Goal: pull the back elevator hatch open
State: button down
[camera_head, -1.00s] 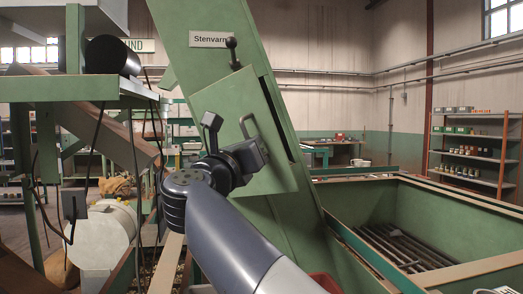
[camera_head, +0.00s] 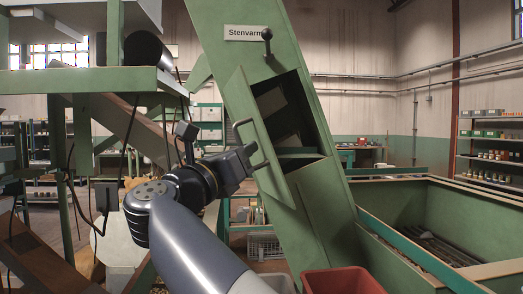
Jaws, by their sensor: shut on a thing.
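The back elevator is a green slanted casing (camera_head: 225,60) with a "Stenvarm" label near its top. Its hatch (camera_head: 262,150) is a green plate swung out to the left, seen at a steep angle. The hatch handle (camera_head: 243,124) is a grey bar on the plate's outer face. My gripper (camera_head: 256,160) is shut at the lower part of this handle. A dark opening (camera_head: 284,110) with a green lower lip shows in the casing to the right of the hatch. A black ball-ended lever (camera_head: 267,36) stands above the opening.
A red bin (camera_head: 343,282) stands at the casing's foot. A large green hopper (camera_head: 425,200) lies to the right. A green platform frame (camera_head: 90,80) with hanging cables stands at the left, close to my arm.

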jog(key=shift+w+a+f, duration=0.1)
jog(key=shift+a+f, duration=0.2)
jog(key=shift+a, duration=0.45)
jog(key=shift+a+f, duration=0.25)
jog(key=shift+a, duration=0.45)
jog(key=c, duration=1.6)
grip_release()
jog(key=shift+a, duration=0.1)
jog(key=b+v, duration=0.1)
jog(key=v, duration=0.9)
jog(key=shift+s+a, duration=0.2)
jog(key=shift+s, duration=0.15)
jog(key=shift+f, duration=0.1)
